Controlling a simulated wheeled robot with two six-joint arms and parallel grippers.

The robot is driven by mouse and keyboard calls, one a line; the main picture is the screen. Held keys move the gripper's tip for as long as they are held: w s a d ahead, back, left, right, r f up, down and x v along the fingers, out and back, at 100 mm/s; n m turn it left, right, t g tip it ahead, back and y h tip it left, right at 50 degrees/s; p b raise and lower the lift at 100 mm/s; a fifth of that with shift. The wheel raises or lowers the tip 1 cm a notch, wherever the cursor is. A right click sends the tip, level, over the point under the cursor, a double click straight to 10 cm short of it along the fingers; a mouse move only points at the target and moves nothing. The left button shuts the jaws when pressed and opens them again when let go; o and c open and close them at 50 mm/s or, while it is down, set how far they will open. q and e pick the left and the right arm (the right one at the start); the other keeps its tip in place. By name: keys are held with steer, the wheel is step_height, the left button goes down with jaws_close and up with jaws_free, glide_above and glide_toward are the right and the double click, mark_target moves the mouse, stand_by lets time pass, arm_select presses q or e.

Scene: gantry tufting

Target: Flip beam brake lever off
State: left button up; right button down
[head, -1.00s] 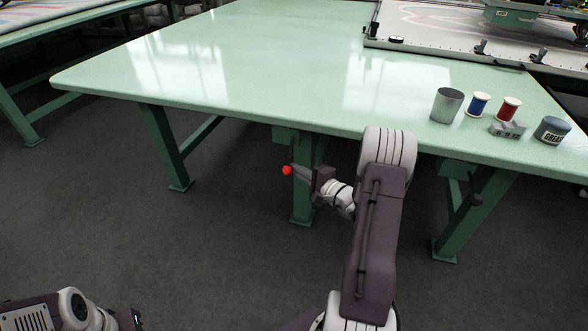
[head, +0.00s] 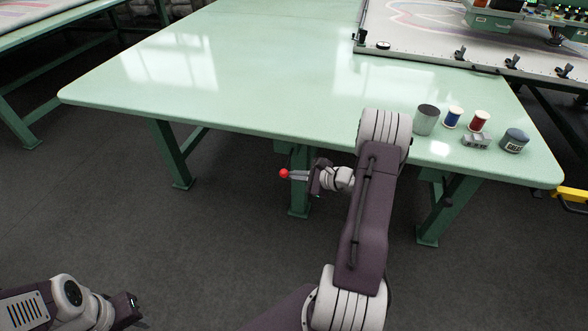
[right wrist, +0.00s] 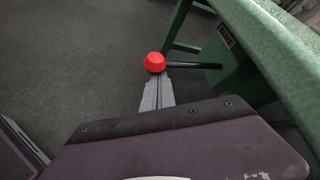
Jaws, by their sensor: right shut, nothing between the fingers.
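The brake lever is a dark rod (right wrist: 195,65) with a red knob (right wrist: 154,62) on its end. In the right wrist view the rod runs left from a green labelled box (right wrist: 226,58) under the table edge. The knob also shows in the head view (head: 284,173), in front of a table leg. My right gripper (head: 289,174) is shut and empty. Its fingertips are right at the knob; I cannot tell whether they touch it. My left gripper (head: 132,300) is low at the left, far from the lever; its fingers are too small to read.
The green table (head: 270,60) stands above the lever, its front edge close to my right arm. A metal cup (head: 426,120), blue spool (head: 453,117), red spool (head: 479,121), small grey block (head: 476,141) and dark jar (head: 514,140) stand on its right. Floor before it is clear.

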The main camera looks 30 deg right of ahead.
arm_select(q)
steer(key=shift+r+p, duration=0.65)
steer(key=shift+r, duration=0.3)
arm_select(e)
steer(key=shift+s+a+r, duration=0.1)
steer(key=shift+a+r, duration=0.05)
steer(key=shift+r, duration=0.75)
